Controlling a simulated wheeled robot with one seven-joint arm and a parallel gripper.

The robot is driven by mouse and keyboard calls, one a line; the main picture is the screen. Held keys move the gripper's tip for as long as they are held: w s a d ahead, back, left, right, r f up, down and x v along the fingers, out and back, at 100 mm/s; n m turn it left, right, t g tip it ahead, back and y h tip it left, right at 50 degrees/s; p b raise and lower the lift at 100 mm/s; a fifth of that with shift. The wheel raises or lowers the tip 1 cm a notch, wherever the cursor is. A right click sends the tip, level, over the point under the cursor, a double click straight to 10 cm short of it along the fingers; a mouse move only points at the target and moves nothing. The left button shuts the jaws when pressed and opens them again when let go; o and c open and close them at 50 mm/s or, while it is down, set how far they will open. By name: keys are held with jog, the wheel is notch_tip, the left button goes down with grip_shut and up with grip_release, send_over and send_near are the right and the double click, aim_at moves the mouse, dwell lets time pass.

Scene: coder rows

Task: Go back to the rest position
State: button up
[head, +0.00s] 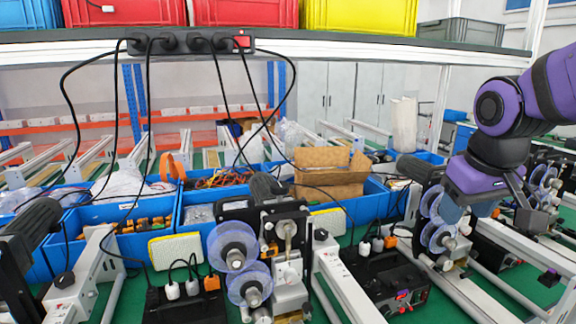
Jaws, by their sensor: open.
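My purple and dark grey arm (499,105) comes in from the right edge.
Coder machines with clear blue reels (233,246) stand along a green bench, with white rails (345,285) between. Blue bins (202,200) with cables and a cardboard box (332,170) lie behind. Black cables hang from a power strip (190,43) under the shelf.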

jog(key=s+d+r+m+t, duration=0.1)
jog(key=s+r, duration=0.2)
jog(key=s, duration=0.9)
jog(key=shift+d+m+t+y, duration=0.25)
jog(key=shift+m+t+y, duration=0.05)
jog(key=shift+t, duration=0.1)
jog(key=shift+w, duration=0.1)
dwell(0.9)
